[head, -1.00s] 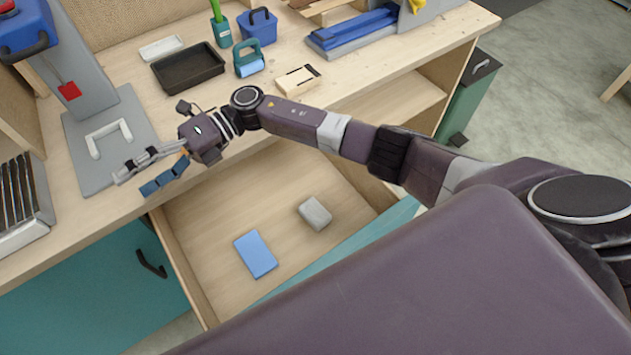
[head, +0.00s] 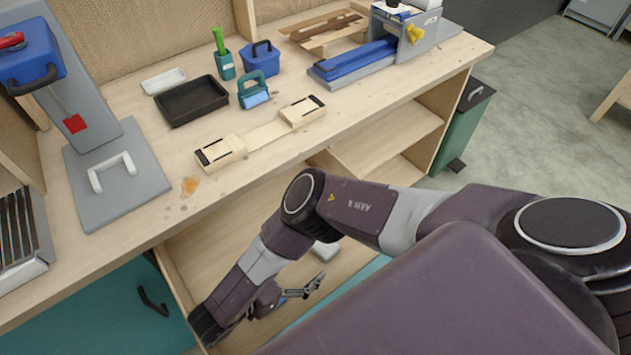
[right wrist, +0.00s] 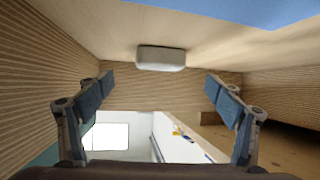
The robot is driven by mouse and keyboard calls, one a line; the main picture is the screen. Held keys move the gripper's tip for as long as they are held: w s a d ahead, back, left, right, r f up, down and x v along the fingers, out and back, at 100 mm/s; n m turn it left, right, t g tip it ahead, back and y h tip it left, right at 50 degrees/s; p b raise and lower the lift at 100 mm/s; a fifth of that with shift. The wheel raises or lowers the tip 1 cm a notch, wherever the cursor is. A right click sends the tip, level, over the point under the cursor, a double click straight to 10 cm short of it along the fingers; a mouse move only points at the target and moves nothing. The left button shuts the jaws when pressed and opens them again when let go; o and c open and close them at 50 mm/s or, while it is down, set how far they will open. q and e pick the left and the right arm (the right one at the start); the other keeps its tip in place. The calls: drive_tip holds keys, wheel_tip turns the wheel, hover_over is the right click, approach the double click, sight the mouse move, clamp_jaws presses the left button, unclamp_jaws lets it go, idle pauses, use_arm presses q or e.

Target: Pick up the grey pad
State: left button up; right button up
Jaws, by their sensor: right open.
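My left gripper is not in view.
A blue pad (right wrist: 250,8) shows at the top edge of the right wrist view; my arm hides it in the head view. The bench top above holds a black tray (head: 192,101) and a blue bin (head: 262,60).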

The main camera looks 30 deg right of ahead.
sight(318, 247)
drive_tip(key=shift+w+d+f, duration=0.1)
drive_tip(key=shift+d+f, duration=0.05)
drive_tip(key=shift+d, duration=0.25)
drive_tip(key=p+x, duration=0.1)
drive_tip(key=x, duration=0.5)
drive_tip(key=shift+d, duration=0.3)
drive_tip(key=shift+w+d+f, duration=0.15)
drive_tip(key=shift+d, duration=0.1)
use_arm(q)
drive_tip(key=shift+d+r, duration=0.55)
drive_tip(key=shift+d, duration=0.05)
use_arm(e)
drive_tip(key=c, duration=1.1)
